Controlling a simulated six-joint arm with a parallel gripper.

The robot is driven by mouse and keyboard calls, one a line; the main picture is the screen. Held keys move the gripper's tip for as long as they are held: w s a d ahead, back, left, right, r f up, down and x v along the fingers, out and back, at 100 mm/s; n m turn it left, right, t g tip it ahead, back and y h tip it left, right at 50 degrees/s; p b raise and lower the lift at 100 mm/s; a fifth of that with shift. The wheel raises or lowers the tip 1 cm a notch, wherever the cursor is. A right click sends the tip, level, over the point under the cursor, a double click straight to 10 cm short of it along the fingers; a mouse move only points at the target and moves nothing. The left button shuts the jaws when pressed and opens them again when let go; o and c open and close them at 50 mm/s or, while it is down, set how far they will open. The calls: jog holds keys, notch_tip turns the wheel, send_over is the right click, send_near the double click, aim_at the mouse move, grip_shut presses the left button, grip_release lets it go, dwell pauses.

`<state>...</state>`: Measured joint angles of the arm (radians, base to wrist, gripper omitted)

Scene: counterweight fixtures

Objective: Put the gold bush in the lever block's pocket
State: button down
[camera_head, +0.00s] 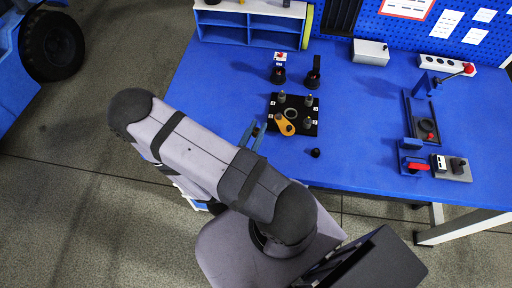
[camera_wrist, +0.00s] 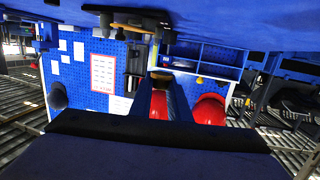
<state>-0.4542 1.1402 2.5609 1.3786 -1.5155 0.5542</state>
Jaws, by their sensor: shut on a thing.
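My gripper (camera_head: 252,134) is over the blue table, just left of the black plate. Its two blue fingers look close together, and in the wrist view the fingers (camera_wrist: 165,97) point away from the camera. I cannot tell for sure which fixture is the lever block. A blue-framed fixture with a dark channel (camera_head: 421,117) and a red-knobbed lever (camera_head: 466,69) stands at the right. The black plate (camera_head: 272,103) bears grey posts, a ring and an orange link (camera_head: 284,127).
Two dark stands (camera_head: 279,74) are behind the plate. A small black knob (camera_head: 315,153) lies in front of it. A grey block with a black knob (camera_head: 452,168) is at the right. A blue shelf (camera_head: 250,28) lines the back. The table between plate and right fixture is clear.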

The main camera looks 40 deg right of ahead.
notch_tip(320, 180, down, 6)
jog(key=b, duration=0.3)
jog(key=shift+r, duration=0.25)
jog(key=shift+f, duration=0.2)
jog(key=shift+f, duration=0.1)
jog(key=shift+f+p, duration=0.3)
jog(key=shift+f, duration=1.5)
jog(key=shift+f, duration=0.1)
jog(key=c, duration=1.7)
grip_release()
jog(key=shift+o, duration=0.2)
jog(key=shift+f, duration=0.1)
